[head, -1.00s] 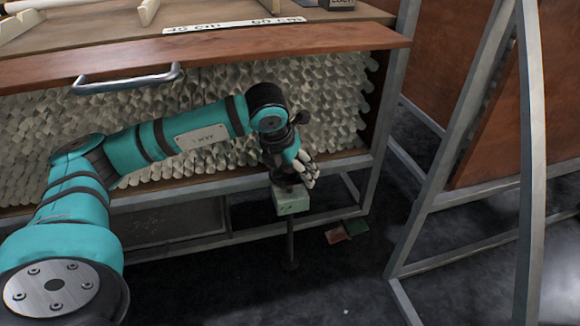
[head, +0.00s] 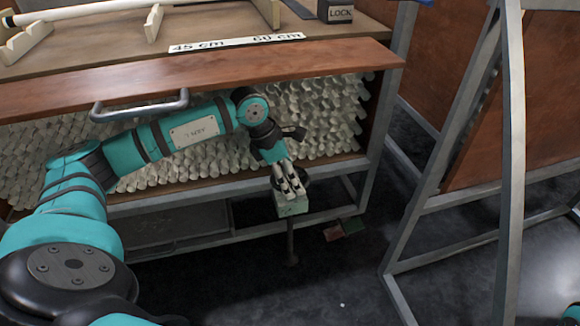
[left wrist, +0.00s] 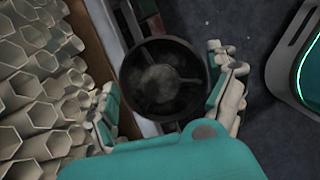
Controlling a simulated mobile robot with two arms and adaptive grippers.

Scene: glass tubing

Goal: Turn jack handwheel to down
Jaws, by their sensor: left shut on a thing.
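The jack is a pale green box (head: 292,208) on a dark post, low in front of the frame under the cabinet, in the head view. Its handwheel, a dark round wheel with spokes, shows clearly in the left wrist view (left wrist: 162,78). In the head view my fingers mostly hide the wheel. My left gripper (head: 291,190) points down at the top of the jack. In the left wrist view its two fingers (left wrist: 162,95) stand on either side of the wheel's rim, shut on it. My right gripper is not in view.
An open-fronted cabinet full of pale tubes (head: 325,110) stands behind my left arm, with a metal handle (head: 140,107) on its wooden front board. Red (head: 333,234) and green (head: 354,226) pieces lie on the floor beside the jack. A metal frame (head: 510,170) stands at right.

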